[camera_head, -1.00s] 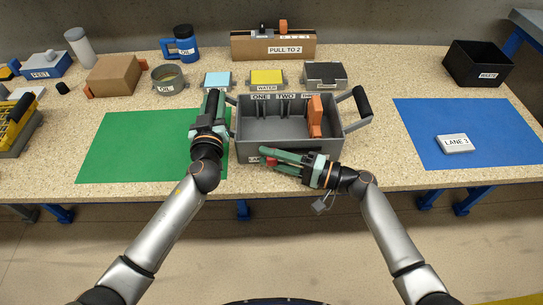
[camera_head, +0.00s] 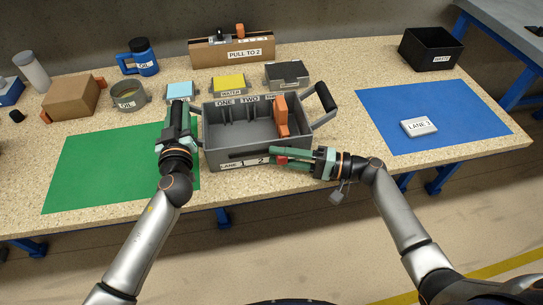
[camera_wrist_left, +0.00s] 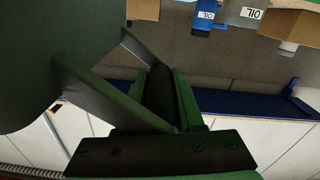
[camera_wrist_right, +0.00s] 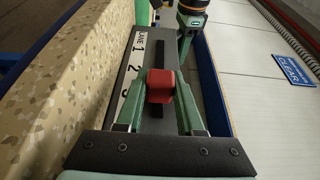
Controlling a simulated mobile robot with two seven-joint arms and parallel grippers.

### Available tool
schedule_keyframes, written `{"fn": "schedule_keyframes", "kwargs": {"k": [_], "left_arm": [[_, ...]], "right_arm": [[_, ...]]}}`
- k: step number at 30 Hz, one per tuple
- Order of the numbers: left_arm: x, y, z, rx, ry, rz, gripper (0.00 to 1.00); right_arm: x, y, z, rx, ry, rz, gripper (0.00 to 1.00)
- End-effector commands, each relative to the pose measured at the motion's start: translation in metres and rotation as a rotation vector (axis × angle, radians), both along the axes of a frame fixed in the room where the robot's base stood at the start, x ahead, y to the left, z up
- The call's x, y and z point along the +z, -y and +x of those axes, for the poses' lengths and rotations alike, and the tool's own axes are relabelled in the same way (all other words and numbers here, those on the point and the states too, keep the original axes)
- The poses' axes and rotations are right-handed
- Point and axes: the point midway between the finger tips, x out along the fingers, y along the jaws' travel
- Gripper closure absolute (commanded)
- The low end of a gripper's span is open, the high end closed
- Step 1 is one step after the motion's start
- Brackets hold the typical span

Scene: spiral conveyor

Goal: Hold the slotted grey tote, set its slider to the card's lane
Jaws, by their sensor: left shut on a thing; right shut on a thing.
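The grey tote (camera_head: 225,156) stands upright on the bench. Its compartments are labelled ONE, TWO and a third label partly hidden by an orange block (camera_head: 281,112). Its front has a slot with a strip reading LANE 1, 2, 3 (camera_wrist_right: 132,72). The red slider knob (camera_head: 283,160) is right of the 2, around the 3, which my right gripper covers in the head view. My right gripper (camera_wrist_right: 160,100) is shut on this knob (camera_wrist_right: 160,85). My left gripper (camera_head: 180,115) is shut on the tote's left handle (camera_wrist_left: 158,90). The card (camera_head: 419,127) reads LANE 3.
The card lies on a blue mat (camera_head: 450,105) at right. A green mat (camera_head: 95,170) at left is clear. Behind the tote are small bins, including a yellow-filled one (camera_head: 229,82), and a PULL TO 2 box (camera_head: 215,55). A black WASTE bin (camera_head: 430,50) is back right.

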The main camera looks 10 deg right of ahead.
Motion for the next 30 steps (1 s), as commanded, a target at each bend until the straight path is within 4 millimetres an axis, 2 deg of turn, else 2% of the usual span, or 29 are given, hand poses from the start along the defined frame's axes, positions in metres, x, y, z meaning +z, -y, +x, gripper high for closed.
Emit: {"fn": "schedule_keyframes", "kwargs": {"k": [1,4,5,13,23,26,30], "left_arm": [[-0.008,-0.002,-0.001,0.001,-0.014,0.004,1.0],[-0.008,-0.002,-0.001,0.002,-0.014,0.004,1.0],[-0.008,-0.002,-0.001,0.002,-0.014,0.004,1.0],[-0.007,-0.003,-0.001,0.005,-0.013,0.005,1.0],[-0.007,-0.003,0.0,0.006,-0.012,0.006,1.0],[-0.007,-0.003,0.0,0.006,-0.012,0.006,1.0],[-0.007,-0.003,0.0,0.007,-0.011,0.007,1.0]], "right_arm": [[0.0,0.003,0.001,-0.006,0.001,-0.001,1.0],[0.0,0.004,0.001,-0.007,0.001,-0.001,1.0],[0.0,0.004,0.001,-0.007,0.001,-0.001,0.62],[0.0,0.002,0.001,-0.005,-0.001,-0.002,0.32],[-0.001,0.007,-0.001,-0.005,-0.002,-0.001,0.32],[-0.001,0.018,-0.006,-0.006,-0.003,-0.002,0.32],[-0.002,0.045,-0.018,-0.007,-0.003,-0.003,0.32]]}}
